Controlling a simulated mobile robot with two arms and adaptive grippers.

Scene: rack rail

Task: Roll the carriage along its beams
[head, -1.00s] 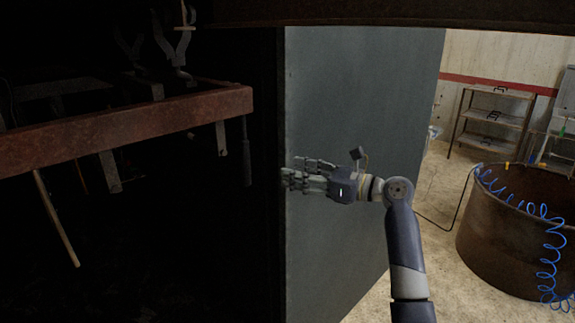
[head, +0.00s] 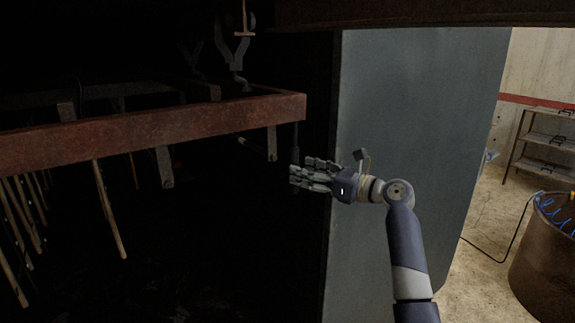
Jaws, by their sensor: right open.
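The carriage shows as a rusty red-brown frame (head: 170,130) in the dark enclosure at the left. Metal brackets hang from it, and a forked hook (head: 234,52) rises at its back right corner. A dark vertical handle-like bar hangs at its right end, partly lost in shadow. The beams that bear the carriage are hard to make out in the dark. My right gripper (head: 298,175) is open and empty, with its fingers pointing left, just below and near the frame's right end. I cannot tell whether it touches the dark bar. My left gripper is not in view.
A large grey door panel (head: 420,150) stands behind my right arm. A rusty round tub (head: 548,255) with a blue coiled hose stands at the right. A metal shelf (head: 545,140) is at the back wall. Thin rods (head: 108,210) hang below the frame at the left.

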